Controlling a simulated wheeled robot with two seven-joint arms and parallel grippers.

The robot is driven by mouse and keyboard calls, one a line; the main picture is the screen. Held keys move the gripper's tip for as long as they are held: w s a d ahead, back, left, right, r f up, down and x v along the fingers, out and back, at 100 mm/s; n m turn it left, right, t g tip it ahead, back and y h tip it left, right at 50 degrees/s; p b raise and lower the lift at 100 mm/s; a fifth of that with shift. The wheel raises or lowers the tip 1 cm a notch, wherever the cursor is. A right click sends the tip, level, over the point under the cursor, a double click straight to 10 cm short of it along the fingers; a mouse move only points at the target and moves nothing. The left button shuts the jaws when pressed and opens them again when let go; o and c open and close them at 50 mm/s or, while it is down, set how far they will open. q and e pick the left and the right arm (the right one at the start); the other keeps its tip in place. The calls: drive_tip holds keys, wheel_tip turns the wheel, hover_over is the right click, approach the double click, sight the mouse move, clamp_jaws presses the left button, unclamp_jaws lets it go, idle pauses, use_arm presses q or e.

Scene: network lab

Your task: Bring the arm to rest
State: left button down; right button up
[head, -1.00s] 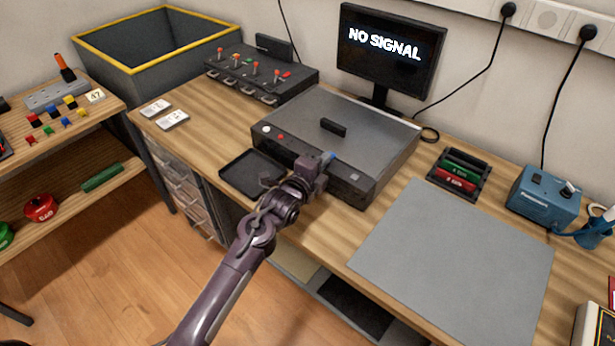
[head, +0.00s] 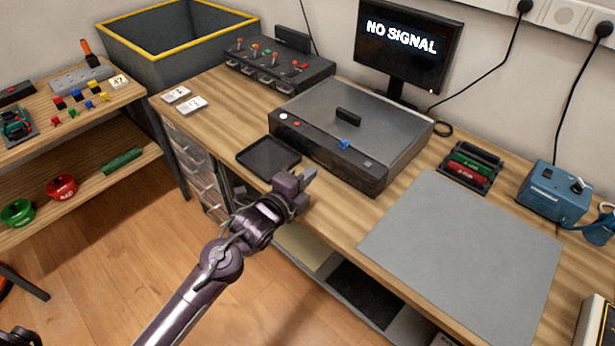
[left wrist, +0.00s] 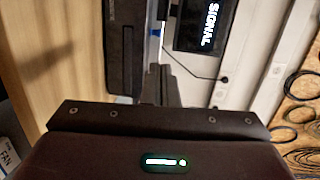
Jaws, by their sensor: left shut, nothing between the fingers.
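My left gripper (head: 306,183) is shut and empty in the head view. It is in front of the bench's front edge, close to the black tray (head: 268,157), and apart from the grey box-shaped device (head: 352,125). The device has a dark handle on its lid and a blue part (head: 344,144) at its front edge. In the left wrist view, the gripper's dark housing fills the lower part, and the device (left wrist: 124,50) shows beyond it, with the monitor (left wrist: 200,25) to the right.
The wooden bench carries a grey mat (head: 460,255), a rack with green and red cylinders (head: 470,167), a blue unit (head: 553,192) and a switch panel (head: 278,70). A yellow-rimmed bin (head: 180,45) stands at the back left. Open floor lies below my arm.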

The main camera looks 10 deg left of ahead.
drive_tip(key=shift+s, duration=0.85)
drive_tip(key=shift+w, duration=0.1)
use_arm(q)
drive_tip(key=s+a+f+n+g+y, duration=0.2)
drive_tip(key=s+a+n+g, duration=0.15)
drive_tip(key=s+n, duration=0.4)
drive_tip(key=s+a+f+n+g+y, duration=0.25)
drive_tip(key=s+n+g, duration=0.3)
drive_tip(key=s, duration=0.35)
drive_tip(key=s+a+f+n+g+y, duration=0.1)
drive_tip(key=s+a+f+n+g, duration=0.15)
drive_tip(key=s+n, duration=0.55)
wheel_tip(320, 180, down, 28)
drive_tip(key=s+m+g, duration=0.1)
drive_tip(key=s+g, duration=0.1)
drive_tip(key=s+a+f, duration=0.1)
drive_tip(key=s+f, duration=0.8)
drive_tip(key=s, duration=0.1)
drive_tip(key=s+a+f, duration=0.2)
drive_tip(key=s+f, duration=0.8)
drive_tip(key=shift+a+g, duration=0.25)
drive_tip(key=shift+g, duration=0.2)
use_arm(e)
drive_tip(key=shift+w, duration=0.2)
